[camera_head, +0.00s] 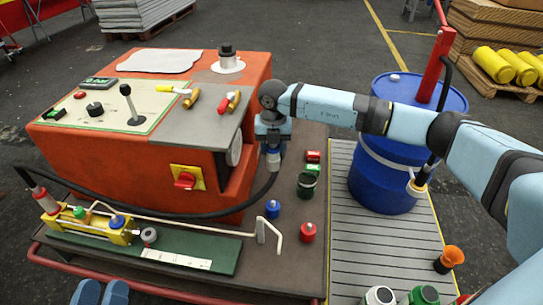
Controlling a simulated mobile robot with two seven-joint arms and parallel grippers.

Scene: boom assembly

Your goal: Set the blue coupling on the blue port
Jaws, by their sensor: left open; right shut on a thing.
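The blue coupling (273,160) hangs below my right gripper (272,142), which is shut on it. The black hose (262,192) runs down from it. The coupling is above the dark deck, beside the orange console's right side. Two blue fittings show. One blue fitting (117,221) is on the yellow cylinder assembly (100,228) at the lower left. Another blue fitting (272,208) stands on the deck below the held coupling, apart from it. I cannot tell for sure which is the blue port.
The orange console (130,175) fills the left middle. A red fitting (308,232) and a dark green one (306,184) stand on the deck. A thin bent pipe (262,230) rises nearby. A blue drum (385,175) stands at right under my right arm.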

